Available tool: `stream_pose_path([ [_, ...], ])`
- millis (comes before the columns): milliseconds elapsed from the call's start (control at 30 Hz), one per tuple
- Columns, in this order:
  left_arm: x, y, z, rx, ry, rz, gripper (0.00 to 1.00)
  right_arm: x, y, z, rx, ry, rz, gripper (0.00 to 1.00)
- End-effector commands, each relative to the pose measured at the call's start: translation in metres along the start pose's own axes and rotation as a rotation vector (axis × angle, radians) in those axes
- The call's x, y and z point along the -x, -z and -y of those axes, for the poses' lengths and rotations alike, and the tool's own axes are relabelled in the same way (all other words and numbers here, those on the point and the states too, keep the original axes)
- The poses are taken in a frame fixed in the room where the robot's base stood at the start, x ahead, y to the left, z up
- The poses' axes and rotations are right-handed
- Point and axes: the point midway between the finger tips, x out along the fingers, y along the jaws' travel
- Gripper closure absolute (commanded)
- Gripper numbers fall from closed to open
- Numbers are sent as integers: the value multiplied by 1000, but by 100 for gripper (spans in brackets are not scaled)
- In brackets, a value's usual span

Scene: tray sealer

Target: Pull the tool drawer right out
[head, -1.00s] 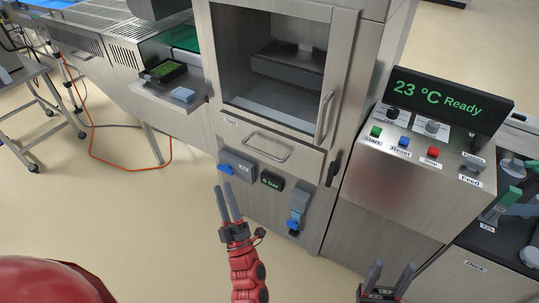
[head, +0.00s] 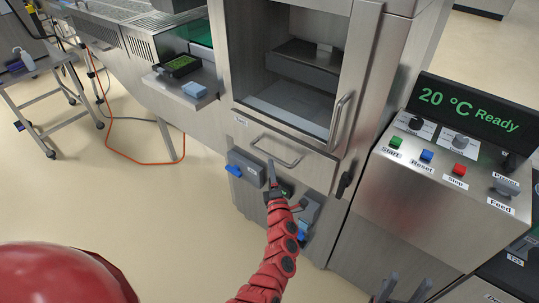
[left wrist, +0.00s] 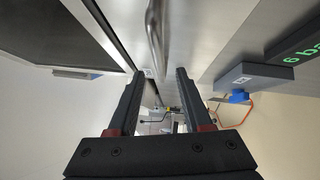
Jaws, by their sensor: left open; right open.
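The tool drawer (head: 250,128) is the metal front below the windowed chamber in the head view, and it looks shut. Its bar handle (head: 274,155) also shows in the left wrist view (left wrist: 155,30), ahead of and roughly between my fingertips. My left gripper (head: 271,175) is open just below the handle in the head view. In the left wrist view my left gripper (left wrist: 160,74) has nothing between its fingers. Contact with the handle does not show. My right gripper (head: 404,287) is open and empty at the lower edge, away from the drawer.
A grey box with a blue switch (head: 244,167) sits below the drawer. A control panel (head: 450,165) with buttons and a display reading 20 °C Ready juts out at right. A side shelf (head: 190,92) holds a green-filled tray. The floor in front is clear.

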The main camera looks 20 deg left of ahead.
Motion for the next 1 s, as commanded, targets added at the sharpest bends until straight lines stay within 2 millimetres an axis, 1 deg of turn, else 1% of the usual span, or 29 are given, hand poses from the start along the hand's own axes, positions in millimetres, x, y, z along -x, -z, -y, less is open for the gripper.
stream_pose_path([
  [33, -12, 0, -2, -4, -2, 1, 50, -2, 0, 0, 0, 0, 0, 45],
  [200, -38, 0, -3, -3, -4, -2, 50, -3, 1, 0, 0, 0, 0, 45],
  [400, -57, 0, -1, -3, -3, 0, 50, -2, 0, 0, 0, 0, 0, 45],
  [600, -63, 1, 0, -2, -1, -1, 50, -2, 0, 0, 0, 0, 0, 45],
  [833, -63, 1, 0, -2, -1, -2, 50, -2, 0, 0, 0, 0, 0, 45],
  [867, -63, 1, 0, -2, -2, -2, 54, -2, 0, 0, 0, 0, 0, 45],
  [1000, -63, 1, 0, -2, -2, -2, 79, -2, 0, 0, 0, 0, 0, 45],
])
